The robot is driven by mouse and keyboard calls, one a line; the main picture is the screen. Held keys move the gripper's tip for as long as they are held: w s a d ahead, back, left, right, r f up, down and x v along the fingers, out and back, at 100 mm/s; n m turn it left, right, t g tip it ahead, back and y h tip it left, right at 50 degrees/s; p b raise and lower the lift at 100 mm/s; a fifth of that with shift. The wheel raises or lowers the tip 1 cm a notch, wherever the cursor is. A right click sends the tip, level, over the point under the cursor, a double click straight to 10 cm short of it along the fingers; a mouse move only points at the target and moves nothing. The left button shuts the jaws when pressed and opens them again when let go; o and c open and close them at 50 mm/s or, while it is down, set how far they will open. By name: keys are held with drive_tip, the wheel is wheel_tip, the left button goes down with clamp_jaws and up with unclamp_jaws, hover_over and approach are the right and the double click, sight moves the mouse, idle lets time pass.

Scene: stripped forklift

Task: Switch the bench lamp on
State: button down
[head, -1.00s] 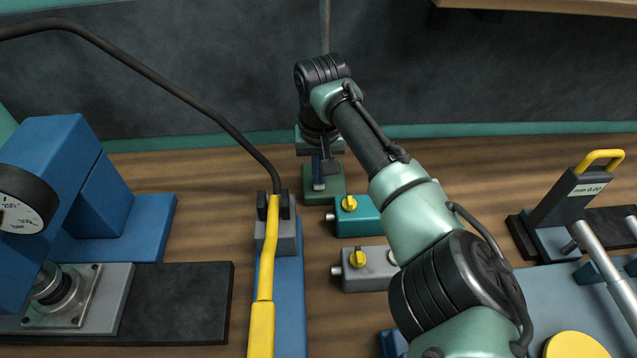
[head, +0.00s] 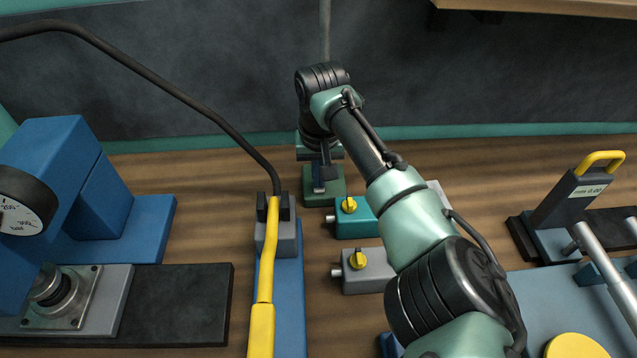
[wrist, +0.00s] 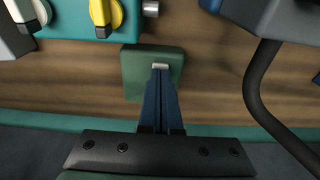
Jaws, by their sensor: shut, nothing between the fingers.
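A small green base block (head: 338,190) stands on the bench near the back edge, and it also shows in the wrist view (wrist: 132,72). A thin grey upright pole (head: 325,28) rises behind my wrist; its foot is hidden, so I cannot tell for sure that it joins the block. No lamp head is in view. My gripper (head: 318,186) points down over the green block, shut and empty. In the wrist view its dark fingers (wrist: 161,75) lie together over the block, with a pale piece at their tips. Any switch there is covered or too small to tell, and contact is unclear.
A teal box (head: 355,222) and a grey box (head: 368,278), each with a yellow knob, stand in front of the block. A yellow-handled lever (head: 265,270) and a black cable (head: 165,85) are at the left.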

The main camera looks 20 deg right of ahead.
wheel_tip(320, 180, up, 7)
drive_tip(key=p, duration=0.6)
drive_tip(key=shift+f, duration=0.2)
